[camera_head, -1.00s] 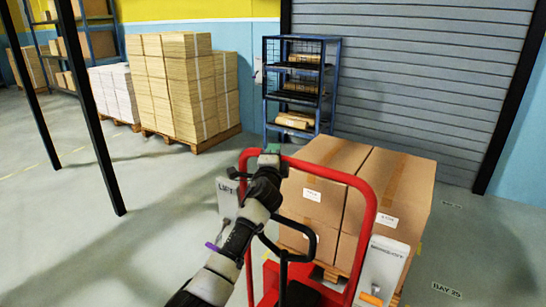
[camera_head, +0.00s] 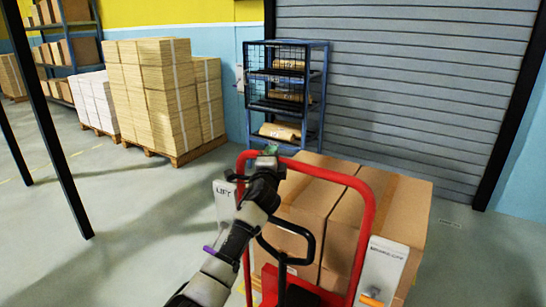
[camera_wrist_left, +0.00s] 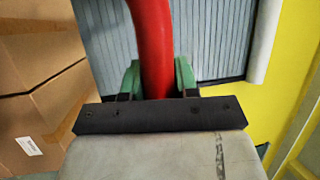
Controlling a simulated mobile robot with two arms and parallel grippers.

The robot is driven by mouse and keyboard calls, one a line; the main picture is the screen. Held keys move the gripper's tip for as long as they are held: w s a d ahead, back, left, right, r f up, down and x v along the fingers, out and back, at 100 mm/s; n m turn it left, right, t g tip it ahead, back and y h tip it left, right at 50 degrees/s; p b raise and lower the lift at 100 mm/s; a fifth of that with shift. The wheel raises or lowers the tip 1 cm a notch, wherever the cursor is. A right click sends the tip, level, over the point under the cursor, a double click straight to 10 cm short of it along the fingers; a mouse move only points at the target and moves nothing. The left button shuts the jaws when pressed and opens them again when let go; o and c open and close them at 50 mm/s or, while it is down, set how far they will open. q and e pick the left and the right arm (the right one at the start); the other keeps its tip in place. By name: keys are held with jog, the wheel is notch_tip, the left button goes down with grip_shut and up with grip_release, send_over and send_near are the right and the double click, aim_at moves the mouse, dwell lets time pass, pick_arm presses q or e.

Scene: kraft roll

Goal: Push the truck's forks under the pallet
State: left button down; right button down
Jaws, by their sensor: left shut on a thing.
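The red truck (camera_head: 363,228) stands in front of me with its tall red frame, a black looped handle and a panel marked LIFT (camera_head: 224,204). My left gripper (camera_head: 269,151) is shut on the top left of the red frame. In the left wrist view its green fingers (camera_wrist_left: 157,78) sit on both sides of the red tube (camera_wrist_left: 152,45). Brown cartons (camera_head: 380,210) stand just beyond the frame. The pallet under them and the forks are hidden behind the truck in the head view. My right gripper is not in view.
A blue wire rack (camera_head: 320,95) with brown rolls stands behind the cartons, before a grey shutter (camera_head: 410,80). A pallet stack of tan boxes (camera_head: 150,95) is at the left. Dark posts (camera_head: 62,160) stand at far left. The floor (camera_head: 130,220) between is clear.

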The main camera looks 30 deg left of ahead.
pick_arm(q)
jog(key=shift+d+f, duration=0.2)
jog(key=shift+f, duration=0.25)
jog(key=c, duration=1)
grip_release()
jog(key=shift+w, duration=0.1)
jog(key=shift+c, duration=0.2)
jog(key=shift+o, duration=1)
jog(key=shift+r, duration=0.25)
jog(key=shift+s+d, duration=0.2)
jog(key=shift+s, duration=0.15)
jog(key=v, duration=1)
jog(key=shift+a, duration=0.1)
